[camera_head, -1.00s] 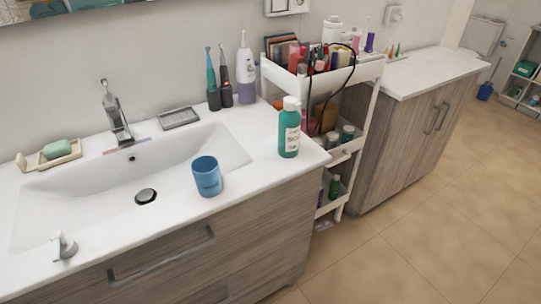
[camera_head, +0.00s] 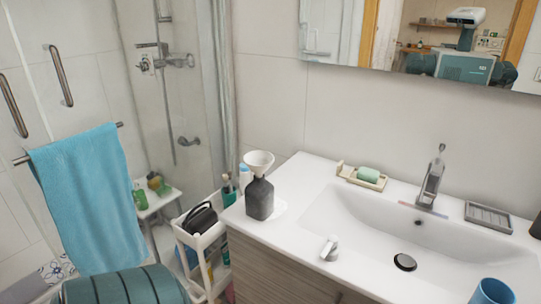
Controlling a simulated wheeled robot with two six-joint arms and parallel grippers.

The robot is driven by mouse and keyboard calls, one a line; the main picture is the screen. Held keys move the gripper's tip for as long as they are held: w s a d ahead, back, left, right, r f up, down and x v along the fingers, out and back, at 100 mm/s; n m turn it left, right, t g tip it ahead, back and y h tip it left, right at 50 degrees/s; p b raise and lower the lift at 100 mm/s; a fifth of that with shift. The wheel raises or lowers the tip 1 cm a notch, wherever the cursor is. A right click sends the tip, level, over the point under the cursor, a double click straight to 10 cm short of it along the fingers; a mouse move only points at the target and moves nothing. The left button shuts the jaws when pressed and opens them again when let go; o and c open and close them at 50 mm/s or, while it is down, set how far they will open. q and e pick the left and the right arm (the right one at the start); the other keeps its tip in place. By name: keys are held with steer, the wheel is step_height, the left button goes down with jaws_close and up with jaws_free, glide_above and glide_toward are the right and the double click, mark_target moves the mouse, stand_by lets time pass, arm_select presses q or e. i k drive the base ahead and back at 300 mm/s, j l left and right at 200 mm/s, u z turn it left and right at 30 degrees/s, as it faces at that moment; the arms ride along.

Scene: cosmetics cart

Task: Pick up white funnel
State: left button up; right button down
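The white funnel (camera_head: 259,162) sits upright, wide end up, in the mouth of a dark grey bottle (camera_head: 260,200). The funnel's lower stem is hidden in the bottle. Neither of my grippers shows in this view, and nothing touches the funnel.
Right of the bottle are a green soap on a dish (camera_head: 369,175), the faucet (camera_head: 433,178), a grey tray (camera_head: 488,217) and a blue cup (camera_head: 492,292). A white cart (camera_head: 199,240) stands left of the counter. A blue towel (camera_head: 88,195) hangs left.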

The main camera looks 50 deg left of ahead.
mark_target(259, 162)
steer(key=u, duration=1.75)
